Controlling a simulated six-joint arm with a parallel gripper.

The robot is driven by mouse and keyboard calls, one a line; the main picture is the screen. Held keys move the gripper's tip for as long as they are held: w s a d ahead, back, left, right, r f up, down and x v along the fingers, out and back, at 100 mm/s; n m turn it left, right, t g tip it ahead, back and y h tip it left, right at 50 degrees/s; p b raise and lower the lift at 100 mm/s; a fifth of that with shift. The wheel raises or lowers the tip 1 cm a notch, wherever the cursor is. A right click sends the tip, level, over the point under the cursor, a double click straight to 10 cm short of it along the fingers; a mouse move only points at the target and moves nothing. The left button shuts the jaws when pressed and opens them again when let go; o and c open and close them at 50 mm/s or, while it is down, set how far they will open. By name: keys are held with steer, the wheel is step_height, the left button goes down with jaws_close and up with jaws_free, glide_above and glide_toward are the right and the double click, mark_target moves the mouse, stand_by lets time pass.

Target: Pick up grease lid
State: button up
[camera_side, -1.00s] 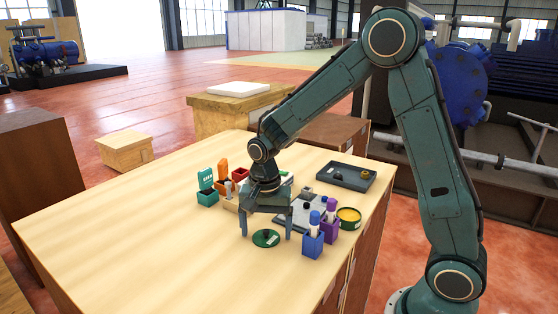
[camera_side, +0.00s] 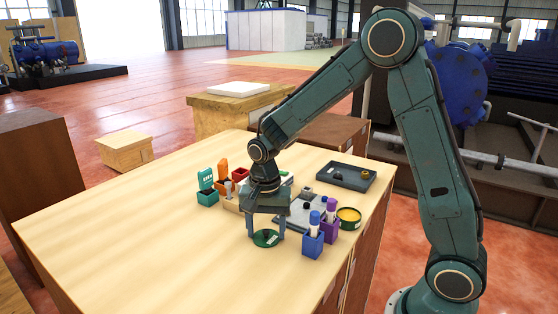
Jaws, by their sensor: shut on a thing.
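The grease lid (camera_side: 266,239) is a dark green disc with a small pale mark, low at the front of the wooden table. My gripper (camera_side: 265,234) points straight down over it. Its two fingers stand at the lid's left and right edges and are shut on it. The lid looks to be at or very near the table top; I cannot tell if there is a gap. An open round tin with yellow contents (camera_side: 348,216) stands to the right, perhaps the grease tin.
A blue holder (camera_side: 313,243) and a purple holder (camera_side: 330,228) with tubes stand close to the right of my gripper. A teal box (camera_side: 207,197) and an orange-red box (camera_side: 225,186) are behind left. A dark tray (camera_side: 346,177) lies at the back. The table's left side is clear.

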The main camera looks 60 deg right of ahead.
mark_target(266, 230)
step_height(266, 230, up, 19)
steer(key=shift+r, duration=0.3)
jaws_close()
steer(key=shift+r, duration=0.2)
stand_by(0.5)
steer(key=s+d+f+g, duration=0.1)
steer(key=s+d+f, duration=0.3)
steer(key=s+d, duration=0.3)
steer(key=s+d+f+g+h, duration=0.1)
steer(key=s+d+f, duration=0.4)
steer(key=s+d, duration=0.2)
steer(key=shift+d, duration=0.9)
